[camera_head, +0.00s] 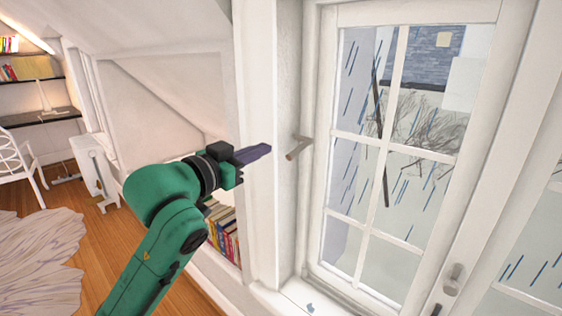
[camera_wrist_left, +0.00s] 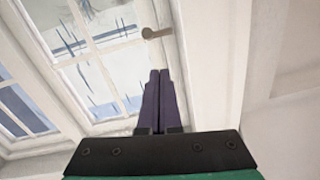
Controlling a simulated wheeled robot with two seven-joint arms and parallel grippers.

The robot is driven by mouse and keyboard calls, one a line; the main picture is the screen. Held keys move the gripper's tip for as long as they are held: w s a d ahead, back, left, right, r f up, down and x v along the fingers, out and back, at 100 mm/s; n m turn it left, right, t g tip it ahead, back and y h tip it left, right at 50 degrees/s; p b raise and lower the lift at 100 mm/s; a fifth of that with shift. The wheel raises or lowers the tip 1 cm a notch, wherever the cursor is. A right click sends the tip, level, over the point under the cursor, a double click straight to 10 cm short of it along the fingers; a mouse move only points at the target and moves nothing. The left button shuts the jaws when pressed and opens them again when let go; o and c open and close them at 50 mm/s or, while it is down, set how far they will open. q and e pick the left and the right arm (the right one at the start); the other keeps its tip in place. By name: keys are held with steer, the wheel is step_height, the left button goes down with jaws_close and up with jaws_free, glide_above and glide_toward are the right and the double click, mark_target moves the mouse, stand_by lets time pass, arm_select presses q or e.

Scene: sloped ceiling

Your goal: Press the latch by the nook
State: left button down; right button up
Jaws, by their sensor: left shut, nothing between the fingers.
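The latch by the nook (camera_head: 300,148) is a small beige-grey lever on the white frame at the left side of the window. It also shows in the left wrist view (camera_wrist_left: 157,33), just beyond my fingertips. My left gripper (camera_head: 268,149) is shut and empty, its dark purple fingers pointing right toward the latch. In both views a small gap shows between the fingertips and the latch. The nook with books (camera_head: 224,232) is low on the left, partly hidden by my green arm. My right gripper is not in view.
The paned window (camera_head: 400,150) fills the right side. A second handle (camera_head: 452,280) sits on the frame at lower right. A small bluish thing (camera_head: 310,307) lies on the sill. A white chair (camera_head: 25,158), a desk (camera_head: 40,117) and a rug (camera_head: 40,255) are at far left.

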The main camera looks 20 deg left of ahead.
arm_select(q)
steer(key=s+d+r+m, duration=0.1)
steer(key=s+r, duration=0.1)
steer(key=s, duration=0.1)
steer(key=p, duration=0.4)
glide_above(290, 157)
steer(key=shift+f+h, duration=0.4)
steer(key=shift+f, duration=1.5)
